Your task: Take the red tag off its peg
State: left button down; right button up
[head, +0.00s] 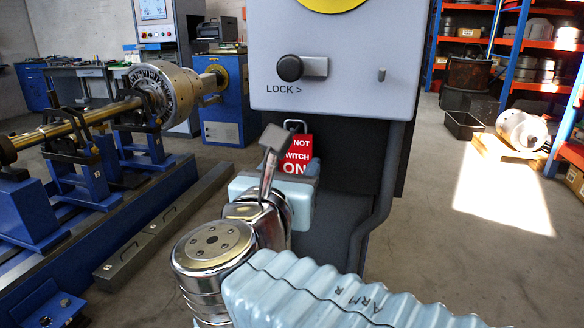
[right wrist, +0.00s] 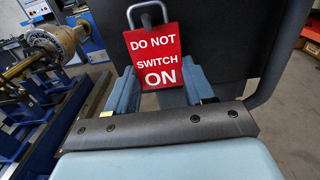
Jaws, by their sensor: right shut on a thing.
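The red tag (head: 301,147) reads "DO NOT SWITCH ON" and has a grey metal loop at its top. My right gripper (head: 296,172) is shut on it, with a finger at each side of the tag in the right wrist view (right wrist: 160,60). The tag is upright just below the grey panel (head: 340,60), in front of the dark lower part of the cabinet. A short metal peg (head: 382,74) stands out from the panel's right side with nothing hanging on it. My left gripper is not in view.
A black knob (head: 289,68) with a "LOCK >" label sits on the panel's left. A grey pipe (head: 385,190) runs down the cabinet's right side. A rotor (head: 155,90) on blue stands is at left.

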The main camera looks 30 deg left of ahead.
jog(key=shift+s+r, duration=0.2)
jog(key=shift+r, duration=0.1)
jog(key=shift+v, duration=3.4)
